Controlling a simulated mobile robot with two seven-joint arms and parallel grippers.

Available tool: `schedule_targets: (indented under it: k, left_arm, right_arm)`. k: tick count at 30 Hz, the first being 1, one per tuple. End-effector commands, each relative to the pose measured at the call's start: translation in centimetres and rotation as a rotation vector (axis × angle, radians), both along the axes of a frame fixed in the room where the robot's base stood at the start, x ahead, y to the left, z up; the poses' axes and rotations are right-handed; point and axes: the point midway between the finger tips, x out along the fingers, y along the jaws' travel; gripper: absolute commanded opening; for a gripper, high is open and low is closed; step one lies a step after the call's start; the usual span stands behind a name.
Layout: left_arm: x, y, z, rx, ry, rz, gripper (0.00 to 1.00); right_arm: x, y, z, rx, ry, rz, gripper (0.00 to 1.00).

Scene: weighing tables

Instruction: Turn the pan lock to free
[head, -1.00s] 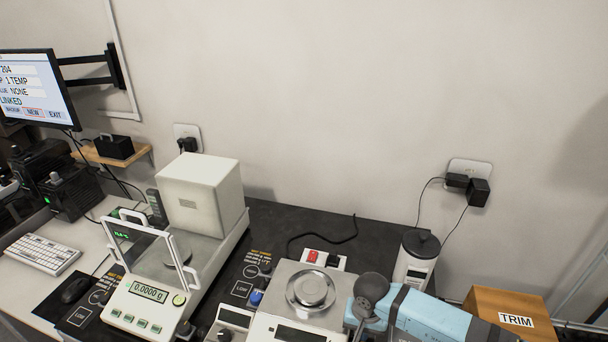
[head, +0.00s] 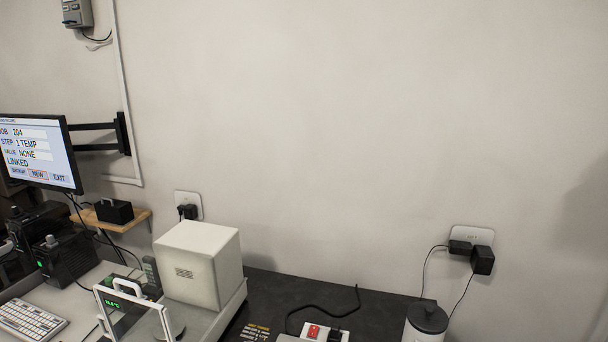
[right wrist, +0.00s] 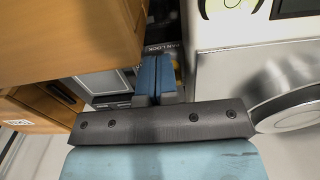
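In the right wrist view a dark plate with the partly covered lettering PAN LOCK (right wrist: 166,47) shows just beyond my right gripper (right wrist: 157,80). Its two blue fingers lie side by side, pointing at that plate, with no clear gap between them. The pan lock's knob is not visible; the fingers cover the area below the lettering. A small yellow patch (right wrist: 178,68) shows beside the right finger. I cannot tell whether the fingers touch anything. Neither gripper shows in the head view.
In the right wrist view an orange-brown wooden box (right wrist: 70,35) stands close on the left, and a white device (right wrist: 225,62) with a round metal part (right wrist: 290,85) on the right. The head view shows a white balance housing (head: 198,265), a monitor (head: 40,155) and a lidded container (head: 426,322).

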Motion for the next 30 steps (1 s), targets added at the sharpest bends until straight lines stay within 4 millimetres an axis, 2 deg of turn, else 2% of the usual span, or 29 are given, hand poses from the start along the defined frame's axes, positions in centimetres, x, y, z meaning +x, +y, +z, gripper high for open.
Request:
schedule_targets:
  k: [16,24,30]
  left_arm:
    - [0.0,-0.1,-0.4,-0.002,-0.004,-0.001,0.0]
    - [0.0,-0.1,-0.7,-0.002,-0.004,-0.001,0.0]
    - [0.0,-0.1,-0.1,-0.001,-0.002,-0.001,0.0]
  right_arm:
    - [0.2,0.0,0.1,-0.002,-0.005,-0.002,0.0]
    - [-0.6,0.1,0.0,-0.002,-0.003,-0.001,0.0]
    - [-0.6,0.1,1.3,-0.002,-0.004,-0.001,0.0]
